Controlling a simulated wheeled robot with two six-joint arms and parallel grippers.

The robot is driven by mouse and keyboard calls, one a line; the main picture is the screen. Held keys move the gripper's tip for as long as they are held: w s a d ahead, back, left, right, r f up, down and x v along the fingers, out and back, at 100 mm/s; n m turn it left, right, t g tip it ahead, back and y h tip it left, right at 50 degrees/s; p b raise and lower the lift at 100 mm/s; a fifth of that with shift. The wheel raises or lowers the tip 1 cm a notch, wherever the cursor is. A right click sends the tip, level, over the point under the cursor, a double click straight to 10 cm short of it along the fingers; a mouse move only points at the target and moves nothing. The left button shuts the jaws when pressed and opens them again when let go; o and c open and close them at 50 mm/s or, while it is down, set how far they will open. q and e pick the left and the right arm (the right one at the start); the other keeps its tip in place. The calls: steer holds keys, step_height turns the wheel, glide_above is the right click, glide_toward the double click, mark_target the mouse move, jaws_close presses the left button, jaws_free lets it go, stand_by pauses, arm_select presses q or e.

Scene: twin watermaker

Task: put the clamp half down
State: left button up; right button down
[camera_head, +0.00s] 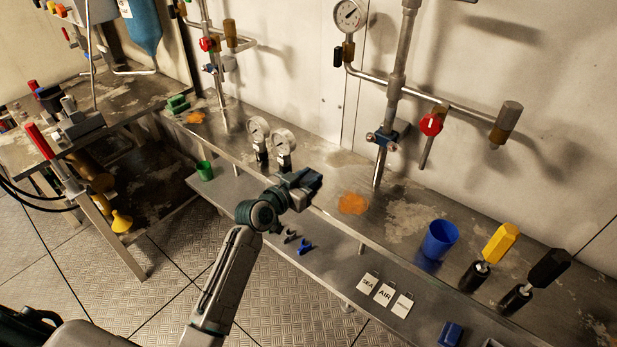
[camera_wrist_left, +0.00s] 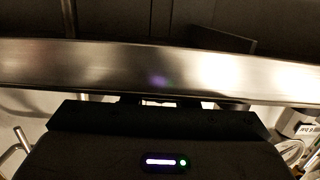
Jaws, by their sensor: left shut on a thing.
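My left gripper (camera_head: 309,181) reaches in over the front edge of the upper bench, beside the two small gauges. It is shut on a dark blue piece, seemingly the clamp half (camera_head: 314,178), which is mostly hidden by the fingers. Whether this piece touches the bench is unclear. A blue clamp piece (camera_head: 304,246) and a grey-green one (camera_head: 289,237) lie on the lower shelf below the gripper. In the left wrist view a dark housing fills the bottom and hides the fingertips. My right gripper is not in view.
The upper bench (camera_head: 406,222) carries two small gauges (camera_head: 284,143), a blue cup (camera_head: 440,240) and yellow- and black-handled tools at right. A vertical pipe (camera_head: 384,160) stands behind. The lower shelf (camera_head: 340,270) holds labelled tags (camera_head: 384,293). A metal edge (camera_wrist_left: 150,68) crosses the wrist view.

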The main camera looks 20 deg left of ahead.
arm_select(q)
steer(key=o, duration=0.9)
steer(key=shift+o, duration=0.2)
steer(key=shift+r, duration=0.1)
steer(key=shift+v, duration=6)
steer(key=s+a+f+n+g+y, duration=0.1)
steer(key=s+a+f+g+y, duration=0.15)
steer(key=f, duration=0.95)
steer(key=s+a+f+n+g+y, duration=0.1)
steer(key=s+f+g, duration=0.25)
steer(key=f, duration=0.85)
steer(key=s+a+f+n+g+y, duration=0.1)
steer(key=s+f+g+y, duration=0.2)
steer(key=s+f, duration=2)
steer(key=s+g, duration=0.3)
steer(key=g, duration=0.1)
steer(key=shift+a+g, duration=0.2)
steer(key=shift+g, duration=0.1)
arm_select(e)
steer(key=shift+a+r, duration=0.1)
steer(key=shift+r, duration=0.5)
